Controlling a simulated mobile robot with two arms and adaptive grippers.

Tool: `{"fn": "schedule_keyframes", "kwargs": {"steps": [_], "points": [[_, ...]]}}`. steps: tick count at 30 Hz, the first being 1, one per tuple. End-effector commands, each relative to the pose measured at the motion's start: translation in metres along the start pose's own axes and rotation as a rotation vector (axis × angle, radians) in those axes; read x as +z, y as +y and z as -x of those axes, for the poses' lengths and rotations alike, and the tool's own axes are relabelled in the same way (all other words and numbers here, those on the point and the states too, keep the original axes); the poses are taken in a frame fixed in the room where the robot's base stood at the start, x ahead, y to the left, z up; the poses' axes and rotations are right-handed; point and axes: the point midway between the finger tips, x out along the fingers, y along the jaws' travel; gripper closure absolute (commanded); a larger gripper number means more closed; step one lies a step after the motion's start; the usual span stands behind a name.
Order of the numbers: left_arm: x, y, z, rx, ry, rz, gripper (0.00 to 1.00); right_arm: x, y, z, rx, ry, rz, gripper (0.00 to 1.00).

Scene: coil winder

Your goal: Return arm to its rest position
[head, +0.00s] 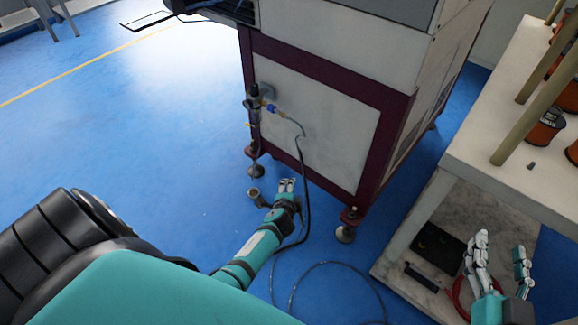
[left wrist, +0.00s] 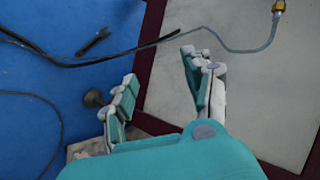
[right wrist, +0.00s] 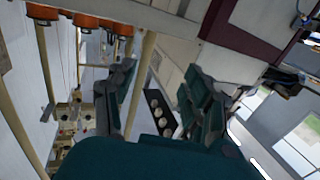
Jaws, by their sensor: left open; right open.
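My left arm reaches in from the lower left of the head view. Its gripper (head: 287,186) is low in front of the white machine cabinet with a dark red frame (head: 330,125). In the left wrist view the left gripper (left wrist: 160,82) has its fingers spread with nothing between them. My right gripper (head: 502,255) is at the lower right of the head view, in front of the white table's lower shelf. Its fingers are apart and empty. The right wrist view also shows the right gripper (right wrist: 160,92) open. Most of the right arm is out of the head view.
A white table (head: 510,165) with wooden posts (head: 525,110) and orange spools (head: 545,125) stands at right. Its lower shelf (head: 400,265) bears a black box (head: 437,247). A dark hose (head: 304,180) hangs from the cabinet to the floor. Blue floor (head: 120,120) at left is clear.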

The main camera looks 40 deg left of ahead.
Motion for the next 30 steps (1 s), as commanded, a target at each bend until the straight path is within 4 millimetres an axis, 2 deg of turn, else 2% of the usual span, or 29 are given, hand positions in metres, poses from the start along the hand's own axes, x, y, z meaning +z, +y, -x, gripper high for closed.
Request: {"fn": "schedule_keyframes", "kwargs": {"steps": [1,7,23,26,29,30], "points": [[0.001,0.003,0.004,0.015,0.001,0.007,0.49,-0.006,0.0,0.0,0.0,0.0,0.0,0.49],[0.002,0.014,0.007,0.042,0.004,0.026,0.49,-0.009,0.0,0.0,0.0,0.0,0.0,0.49],[0.002,0.016,0.006,0.044,0.004,0.027,0.49,-0.008,0.0,0.0,0.0,-0.001,0.0,0.49],[0.005,0.021,0.009,0.056,-0.002,0.04,0.49,0.004,0.001,-0.002,0.001,-0.03,0.0,0.49],[0.013,0.039,0.017,0.095,-0.018,0.086,0.49,0.042,0.002,-0.007,0.004,-0.12,0.001,0.49],[0.018,0.049,0.022,0.12,-0.029,0.116,0.49,0.066,0.003,-0.009,0.006,-0.175,0.002,0.49]]}}
